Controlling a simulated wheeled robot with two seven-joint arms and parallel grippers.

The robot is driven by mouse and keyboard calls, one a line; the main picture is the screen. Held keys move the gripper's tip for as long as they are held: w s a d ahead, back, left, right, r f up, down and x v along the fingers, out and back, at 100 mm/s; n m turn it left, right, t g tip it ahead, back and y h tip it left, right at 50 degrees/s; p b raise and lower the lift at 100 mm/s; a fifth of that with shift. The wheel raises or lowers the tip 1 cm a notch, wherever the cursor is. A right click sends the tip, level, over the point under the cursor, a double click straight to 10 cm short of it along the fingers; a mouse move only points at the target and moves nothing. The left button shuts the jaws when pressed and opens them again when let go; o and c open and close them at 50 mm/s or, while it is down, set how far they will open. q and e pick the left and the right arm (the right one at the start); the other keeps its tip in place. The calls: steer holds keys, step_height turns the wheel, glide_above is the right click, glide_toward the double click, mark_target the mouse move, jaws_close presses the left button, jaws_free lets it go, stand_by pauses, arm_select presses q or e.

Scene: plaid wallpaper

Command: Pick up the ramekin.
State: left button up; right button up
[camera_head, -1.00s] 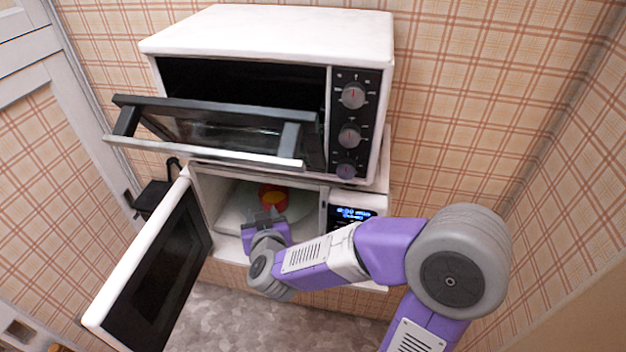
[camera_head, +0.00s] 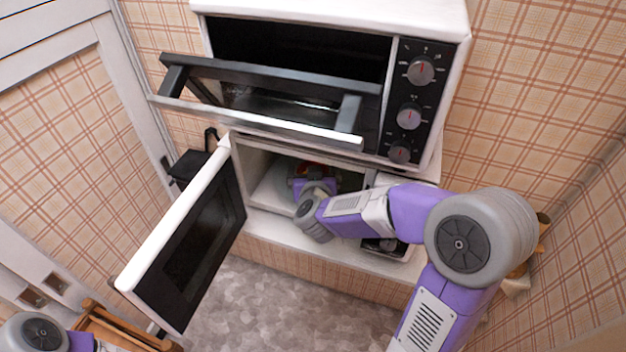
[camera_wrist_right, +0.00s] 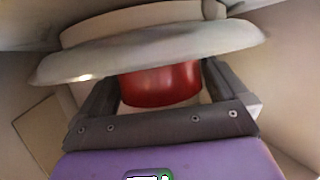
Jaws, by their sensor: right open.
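The ramekin is a small red cup inside the open lower microwave (camera_head: 262,222). In the head view only a bit of the red ramekin (camera_head: 311,167) shows behind my right gripper (camera_head: 311,180). In the right wrist view the red ramekin (camera_wrist_right: 160,86) sits between the two dark fingers of my right gripper (camera_wrist_right: 158,84). The fingers are open, one on each side of it; whether either touches it I cannot tell. A pale round plate (camera_wrist_right: 150,52) is close by the ramekin. My left gripper is out of view; only part of my left arm shows at the lower left.
The microwave door (camera_head: 195,235) stands open on the left. Above, a toaster oven (camera_head: 330,15) has its glass door (camera_head: 270,105) lowered over the microwave opening, close above my right arm. A wooden item (camera_head: 115,325) is on the floor at lower left.

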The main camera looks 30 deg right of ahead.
steer(key=shift+c, duration=0.3)
steer(key=c, duration=0.9)
steer(key=shift+r, duration=0.2)
